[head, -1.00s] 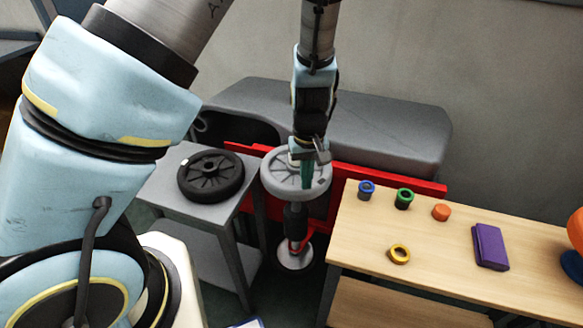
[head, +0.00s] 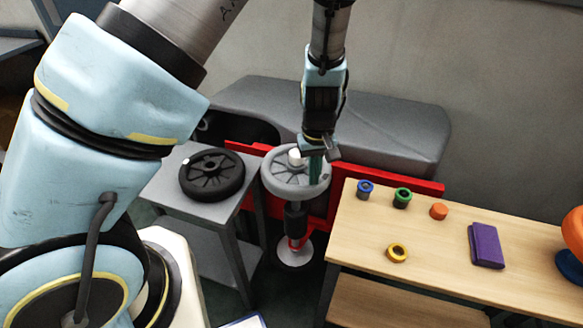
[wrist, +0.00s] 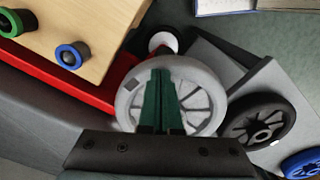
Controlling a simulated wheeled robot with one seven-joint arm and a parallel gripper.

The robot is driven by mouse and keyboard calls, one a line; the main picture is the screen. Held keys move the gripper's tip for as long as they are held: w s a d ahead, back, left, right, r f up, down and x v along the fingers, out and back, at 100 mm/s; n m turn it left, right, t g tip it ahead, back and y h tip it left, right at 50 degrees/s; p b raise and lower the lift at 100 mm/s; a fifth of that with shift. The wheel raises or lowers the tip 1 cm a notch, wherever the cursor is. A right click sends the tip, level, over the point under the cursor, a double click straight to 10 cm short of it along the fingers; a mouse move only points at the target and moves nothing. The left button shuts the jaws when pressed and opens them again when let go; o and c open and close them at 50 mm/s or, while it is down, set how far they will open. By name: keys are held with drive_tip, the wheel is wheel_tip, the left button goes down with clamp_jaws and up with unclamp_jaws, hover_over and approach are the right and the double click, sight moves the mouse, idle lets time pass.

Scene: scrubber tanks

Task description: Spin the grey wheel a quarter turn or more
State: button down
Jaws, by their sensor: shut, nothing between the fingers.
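The grey wheel (head: 280,186) lies flat on top of an upright dark post with a red fitting, and its pale hub (head: 296,157) shows. My gripper (head: 316,180) points down at the right part of the wheel, beside the hub. Its green fingers (wrist: 160,78) are shut together with nothing between them and cover part of the spokes. I cannot tell whether they touch a spoke or the rim.
A black wheel (head: 212,175) lies on a grey stand (head: 178,213) at the left. A wooden table (head: 440,255) with several rings and a purple case (head: 487,246) stands at the right. A red bar (head: 390,181) and a grey tank (head: 370,120) are behind.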

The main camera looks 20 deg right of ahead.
wheel_tip(320, 180, up, 6)
drive_tip(key=p, duration=0.5)
drive_tip(key=shift+r, duration=0.25)
drive_tip(key=shift+f, duration=0.1)
drive_tip(key=m, duration=0.2)
drive_tip(key=w+a+m+b, duration=0.1)
drive_tip(key=m, duration=0.1)
drive_tip(key=shift+a, duration=0.15)
drive_tip(key=w+a+m+b, duration=0.1)
drive_tip(key=w+a+m, duration=0.1)
drive_tip(key=m, duration=0.5)
drive_tip(key=m+b, duration=0.4)
drive_tip(key=m, duration=1.5)
hover_over(268, 177)
drive_tip(key=shift+d+f+b, duration=0.1)
drive_tip(key=shift+f+b, duration=2.3)
drive_tip(key=shift+f, duration=0.4)
drive_tip(key=shift+f+b, duration=0.4)
drive_tip(key=shift+f, duration=0.2)
